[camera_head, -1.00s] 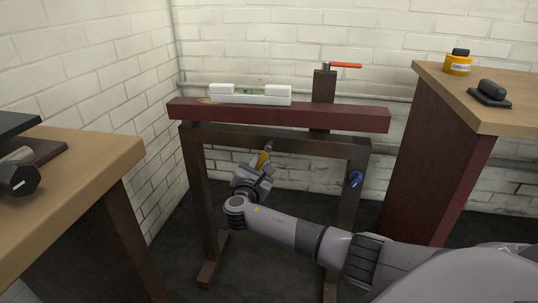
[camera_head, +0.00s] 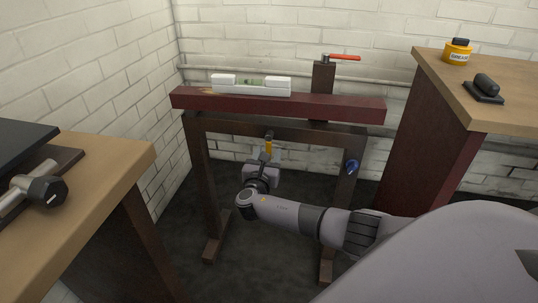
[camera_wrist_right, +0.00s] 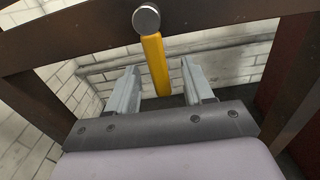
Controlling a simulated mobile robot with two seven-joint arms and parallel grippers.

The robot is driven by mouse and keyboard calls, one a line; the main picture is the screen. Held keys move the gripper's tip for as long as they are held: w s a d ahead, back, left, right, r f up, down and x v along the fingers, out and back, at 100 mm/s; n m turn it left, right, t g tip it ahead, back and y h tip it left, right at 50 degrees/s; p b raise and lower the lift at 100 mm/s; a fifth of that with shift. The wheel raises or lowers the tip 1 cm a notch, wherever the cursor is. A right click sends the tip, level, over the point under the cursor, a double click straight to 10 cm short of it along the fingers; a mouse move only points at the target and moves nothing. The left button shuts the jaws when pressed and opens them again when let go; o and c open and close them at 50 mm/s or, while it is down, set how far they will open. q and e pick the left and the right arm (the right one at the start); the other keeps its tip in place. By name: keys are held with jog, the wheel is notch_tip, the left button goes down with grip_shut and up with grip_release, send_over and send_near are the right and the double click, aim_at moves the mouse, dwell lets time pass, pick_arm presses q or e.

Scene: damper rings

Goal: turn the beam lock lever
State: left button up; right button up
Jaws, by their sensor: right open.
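The lever (camera_head: 268,147) has a yellow handle on a dark round pivot, under the frame's crossbar below the red beam (camera_head: 330,108). The handle hangs nearly straight down. In the right wrist view the handle (camera_wrist_right: 156,62) shows between the two fingers, with its grey pivot above. My right gripper (camera_head: 264,161) is open just below the lever; its fingers (camera_wrist_right: 159,70) show a gap on each side of the handle. I cannot tell how deep the handle sits between them. My left gripper is not in view.
A red-handled lever (camera_head: 344,57) tops the post, and a blue knob (camera_head: 352,166) is on the right leg. Wooden benches stand left (camera_head: 110,165) and right (camera_head: 430,72), the right one carrying a yellow tub (camera_head: 458,53).

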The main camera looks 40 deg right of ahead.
jog(key=shift+s+a, duration=0.1)
jog(key=shift+p+v, duration=0.7)
jog(key=shift+v, duration=0.15)
jog(key=p+v, duration=0.4)
jog(key=v, duration=0.2)
dwell(0.6)
